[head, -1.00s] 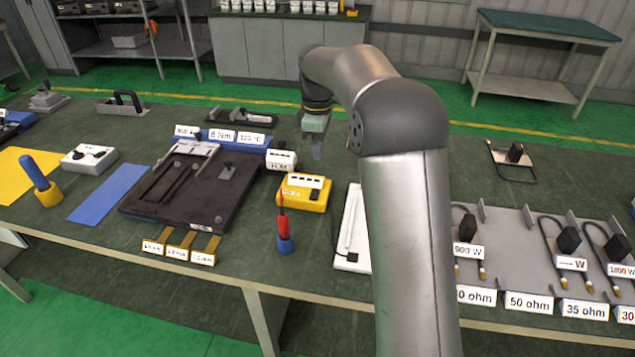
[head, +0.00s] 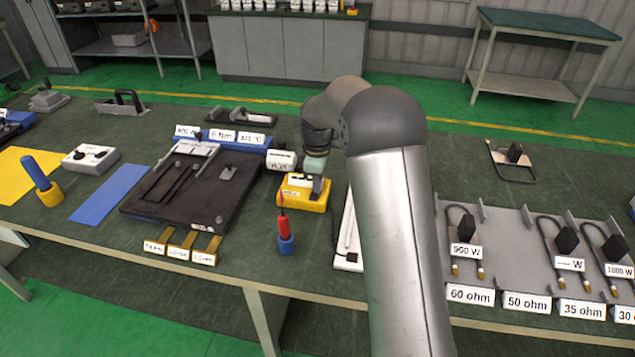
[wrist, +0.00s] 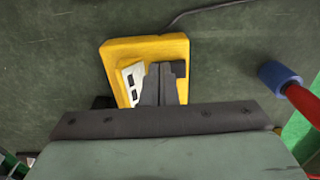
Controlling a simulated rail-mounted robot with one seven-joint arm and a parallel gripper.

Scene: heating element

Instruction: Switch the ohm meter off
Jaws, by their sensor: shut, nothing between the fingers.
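The ohm meter appears to be the yellow box (head: 291,194) on the green table, with a white panel on its top. It also shows in the wrist view (wrist: 115,50), with dark marks on the white panel (wrist: 131,80) and a black switch (wrist: 180,68) near one edge. My gripper (head: 317,192) is shut and empty, pointing down over the right side of the yellow box. In the wrist view its fingertips (wrist: 160,70) are right beside the black switch. I cannot tell whether they touch it. The gripper hides part of the box.
A red probe in a blue holder (head: 285,243) stands in front of the box. A white device (head: 281,160) lies behind it, and a dark fixture plate (head: 175,205) is to the left. A grey rack (head: 505,265) with heating elements is at the right.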

